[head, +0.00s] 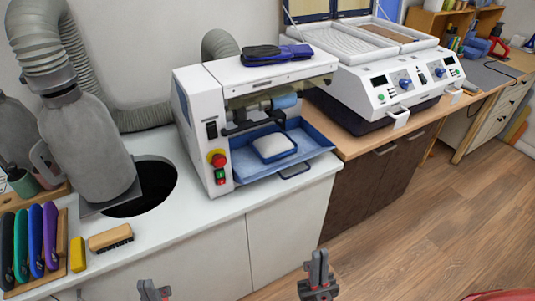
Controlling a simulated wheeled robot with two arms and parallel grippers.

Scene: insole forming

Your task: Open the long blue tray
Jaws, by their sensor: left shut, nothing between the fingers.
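The long blue tray (225,181) sits low in the front of a white machine (197,129) on the left counter. Its blue walls show around a white pad (274,146), and a small dark handle (295,170) shows below its front edge. My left gripper (154,291) is at the bottom edge of the view, shut and empty, partly cut off. My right gripper (317,262) is in front of the cabinet, below and apart from the tray. Its fingers look close together, but I cannot tell whether they are shut.
A second white machine (375,95) with dials stands on the wooden counter at right. A round dark hole (155,190) and a grey duct (85,140) are at left. A brush (110,238) and several coloured tools lie front left.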

